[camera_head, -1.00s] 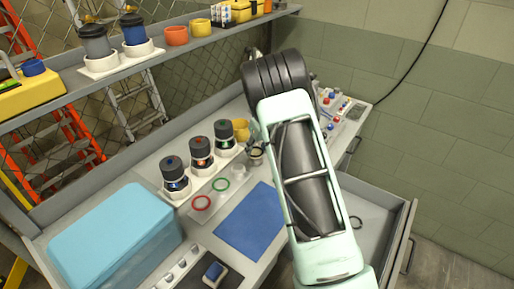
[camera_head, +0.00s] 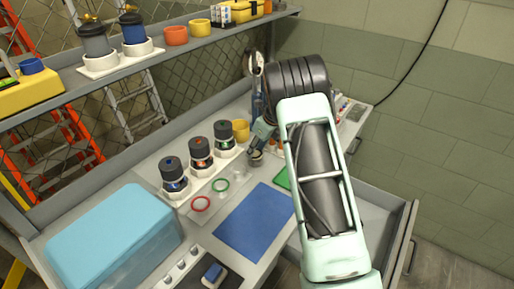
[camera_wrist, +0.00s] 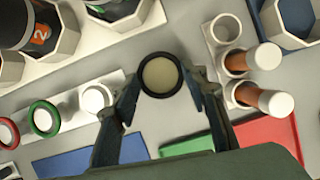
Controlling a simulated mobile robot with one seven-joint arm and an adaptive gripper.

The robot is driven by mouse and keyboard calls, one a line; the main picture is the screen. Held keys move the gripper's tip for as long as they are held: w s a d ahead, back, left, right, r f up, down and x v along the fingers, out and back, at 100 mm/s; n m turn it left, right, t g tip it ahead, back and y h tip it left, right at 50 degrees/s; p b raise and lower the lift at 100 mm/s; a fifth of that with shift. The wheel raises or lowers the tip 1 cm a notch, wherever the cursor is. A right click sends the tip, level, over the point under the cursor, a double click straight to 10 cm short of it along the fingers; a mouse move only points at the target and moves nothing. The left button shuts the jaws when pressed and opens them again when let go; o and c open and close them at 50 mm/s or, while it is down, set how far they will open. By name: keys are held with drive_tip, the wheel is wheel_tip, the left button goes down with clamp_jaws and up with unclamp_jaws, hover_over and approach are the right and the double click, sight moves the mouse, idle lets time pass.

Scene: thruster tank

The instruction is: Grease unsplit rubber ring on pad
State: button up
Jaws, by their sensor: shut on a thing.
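A black rubber ring (camera_wrist: 160,95) is between my gripper's fingertips (camera_wrist: 163,76) in the wrist view, with the fingers shut on its two sides. A round beige pad (camera_wrist: 160,75) shows through its hole, so the ring lies over or on the pad; whether it touches cannot be told. The ring looks whole where it is visible. In the head view my gripper (camera_head: 262,137) points down at the small round pad holder (camera_head: 255,157), and the ring is too small to make out. A red ring (camera_head: 201,203) and a green ring (camera_head: 221,185) lie on the white strip nearby.
Several dark-capped thruster units (camera_head: 201,151) stand left of the gripper, with a yellow cup (camera_head: 241,130) behind. Orange-and-white cylinders (camera_wrist: 253,58) stand close right of the fingers. A blue mat (camera_head: 254,223) lies in front. A light-blue box (camera_head: 115,238) fills the left. A drawer (camera_head: 385,217) is open at right.

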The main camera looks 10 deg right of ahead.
drive_tip(key=shift+d+m+h+p, duration=0.1)
drive_tip(key=shift+m+h+p, duration=0.4)
drive_tip(key=shift+m+p, duration=0.9)
drive_tip(key=shift+m+t+h+p, duration=0.3)
drive_tip(key=shift+m+p, duration=0.6)
drive_tip(key=shift+m, duration=0.1)
drive_tip(key=shift+m+p, duration=0.3)
drive_tip(key=shift+p, duration=0.1)
drive_tip(key=shift+f+m+h, duration=0.1)
drive_tip(key=shift+m+h, duration=0.5)
drive_tip(key=shift+m, duration=0.8)
drive_tip(key=shift+f+b, duration=0.1)
drive_tip(key=shift+b, duration=0.25)
drive_tip(key=shift+n+y+b, duration=0.9)
drive_tip(key=shift+n+b, duration=1.2)
drive_tip(key=shift+n, duration=0.4)
drive_tip(key=n+g+y+b, duration=0.1)
drive_tip(key=n, duration=0.3)
